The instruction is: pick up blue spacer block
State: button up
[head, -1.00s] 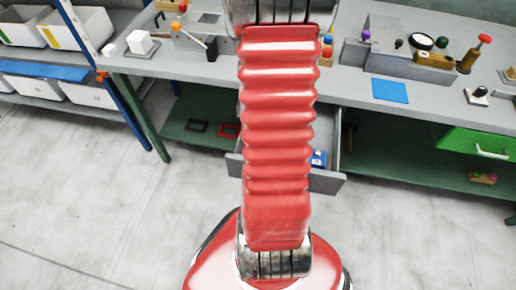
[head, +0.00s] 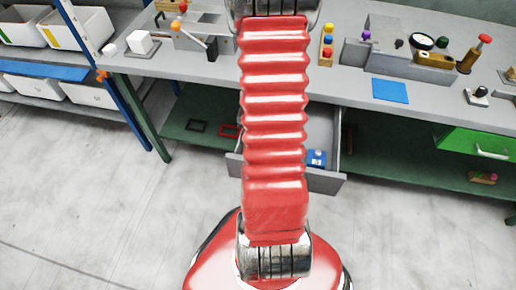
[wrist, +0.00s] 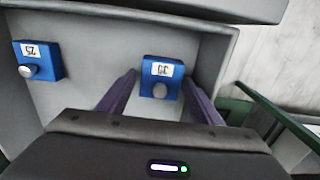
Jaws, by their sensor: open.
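A blue spacer block (wrist: 162,76) with a round metal knob and a white label lies in the grey open drawer (wrist: 84,98), seen in the wrist view. A second blue block (wrist: 38,62) with a knob and label lies farther left in the drawer. My gripper (wrist: 160,80) is open, its two purple fingers on either side of the first block in the picture; I cannot tell whether they touch it. In the head view, one blue block (head: 316,158) shows in the drawer (head: 325,182) beside my red arm, which hides much of the drawer and the gripper.
The drawer's walls stand close around the blocks. A green drawer (head: 478,143) is at the right. The floor in front is clear.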

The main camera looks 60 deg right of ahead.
jog(key=shift+c, duration=0.3)
jog(key=c, duration=1.1)
